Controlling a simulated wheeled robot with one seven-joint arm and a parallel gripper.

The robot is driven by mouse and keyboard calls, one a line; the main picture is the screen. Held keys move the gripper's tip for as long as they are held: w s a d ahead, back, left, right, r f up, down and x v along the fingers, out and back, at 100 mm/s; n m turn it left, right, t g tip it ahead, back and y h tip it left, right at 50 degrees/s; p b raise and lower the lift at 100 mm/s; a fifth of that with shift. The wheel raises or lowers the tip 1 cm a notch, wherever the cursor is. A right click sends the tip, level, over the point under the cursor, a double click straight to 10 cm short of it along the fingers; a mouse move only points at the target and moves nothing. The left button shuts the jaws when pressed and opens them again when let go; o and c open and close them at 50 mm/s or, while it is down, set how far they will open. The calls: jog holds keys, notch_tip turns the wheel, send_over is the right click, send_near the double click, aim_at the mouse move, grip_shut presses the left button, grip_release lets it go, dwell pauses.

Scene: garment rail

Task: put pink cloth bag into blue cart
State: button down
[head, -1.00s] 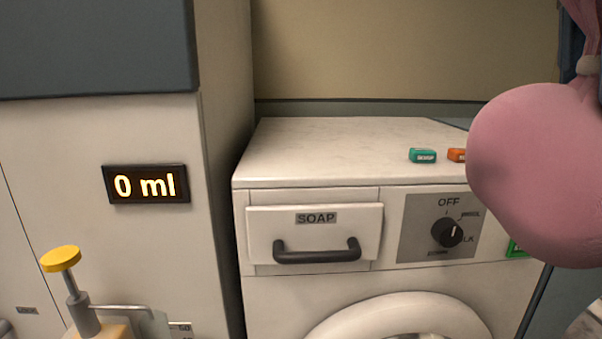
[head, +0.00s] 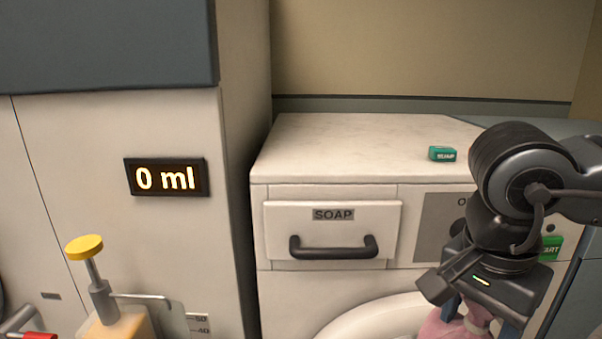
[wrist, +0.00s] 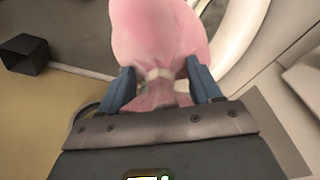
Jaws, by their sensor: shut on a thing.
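The pink cloth bag (head: 452,322) hangs below my gripper (head: 478,318) at the lower right of the head view, in front of the washing machine. Only its top part shows there; the rest is cut off by the frame edge. In the wrist view, the bag (wrist: 160,35) fills the top middle, with its tied neck between the two blue fingers of my gripper (wrist: 162,84). My gripper is shut on the neck. The blue cart is not recognisable in either view.
The white washing machine (head: 330,290) has a soap drawer (head: 332,230) with a dark handle. A green soap block (head: 442,153) lies on top. A yellow-topped pump dispenser (head: 103,290) stands at the lower left. A display (head: 166,177) reads 0 ml. A dark box (wrist: 25,54) shows in the wrist view.

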jog(key=w+f+n, duration=0.2)
jog(key=f+n, duration=0.1)
jog(key=f, duration=0.5)
jog(key=w+f+n+y, duration=0.1)
jog(key=f+n, duration=0.3)
jog(key=f, duration=0.5)
jog(key=w+f+n, duration=0.3)
jog(key=f+n, duration=0.1)
jog(key=f, duration=0.5)
jog(key=shift+a+f+t+y, duration=0.15)
jog(key=shift+t+y, duration=0.15)
jog(key=shift+t, duration=0.1)
jog(key=shift+a, duration=0.1)
